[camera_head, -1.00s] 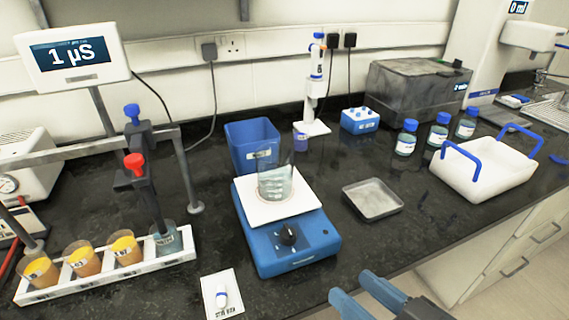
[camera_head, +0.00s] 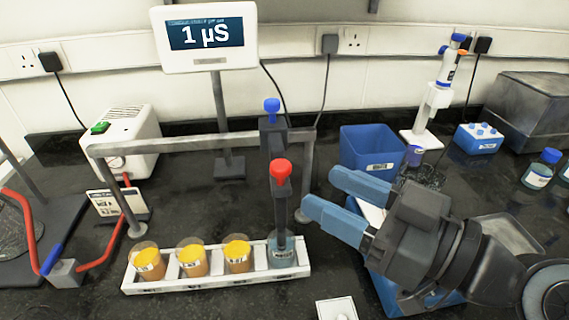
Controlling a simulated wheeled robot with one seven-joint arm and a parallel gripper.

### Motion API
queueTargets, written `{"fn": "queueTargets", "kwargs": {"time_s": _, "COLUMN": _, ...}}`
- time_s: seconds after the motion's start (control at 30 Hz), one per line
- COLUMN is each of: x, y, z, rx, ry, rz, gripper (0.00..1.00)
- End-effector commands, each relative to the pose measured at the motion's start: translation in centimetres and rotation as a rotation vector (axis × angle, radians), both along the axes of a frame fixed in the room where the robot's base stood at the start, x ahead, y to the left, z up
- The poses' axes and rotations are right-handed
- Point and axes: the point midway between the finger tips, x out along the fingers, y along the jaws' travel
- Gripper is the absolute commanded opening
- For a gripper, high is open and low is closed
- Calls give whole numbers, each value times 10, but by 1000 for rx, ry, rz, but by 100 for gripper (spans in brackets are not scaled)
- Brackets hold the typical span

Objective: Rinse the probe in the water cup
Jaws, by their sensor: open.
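The probe holder (camera_head: 280,205) is a dark upright slide on a grey rail, with a red knob (camera_head: 281,171) in front and a blue knob (camera_head: 271,106) on top. Its lower end meets the water cup (camera_head: 283,252), a clear cup of bluish liquid at the right end of a white rack (camera_head: 215,277). I cannot tell how deep the probe tip sits. Three cups of orange liquid (camera_head: 193,260) stand left of it in the rack. My gripper (camera_head: 325,192) is open and empty, its blue fingers pointing left toward the red knob, apart from it.
A blue bin (camera_head: 368,150) stands behind my gripper. The blue balance (camera_head: 388,292) is mostly hidden by my arm. A white box (camera_head: 125,140) and red-armed stand (camera_head: 62,270) are at left.

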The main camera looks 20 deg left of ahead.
Motion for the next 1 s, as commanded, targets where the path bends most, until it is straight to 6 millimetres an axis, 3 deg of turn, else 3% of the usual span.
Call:
{"fn": "queueTargets", "kwargs": {"time_s": 0.33, "x": 11, "y": 49, "z": 2, "rx": 0, "ry": 1, "rz": 1, "gripper": 54}}
{"fn": "queueTargets", "kwargs": {"time_s": 0.77, "x": 14, "y": 59, "z": 0, "rx": 0, "ry": 0, "rz": -2, "gripper": 54}}
{"fn": "queueTargets", "kwargs": {"time_s": 1.0, "x": 14, "y": 59, "z": 0, "rx": 0, "ry": 0, "rz": -2, "gripper": 31}}
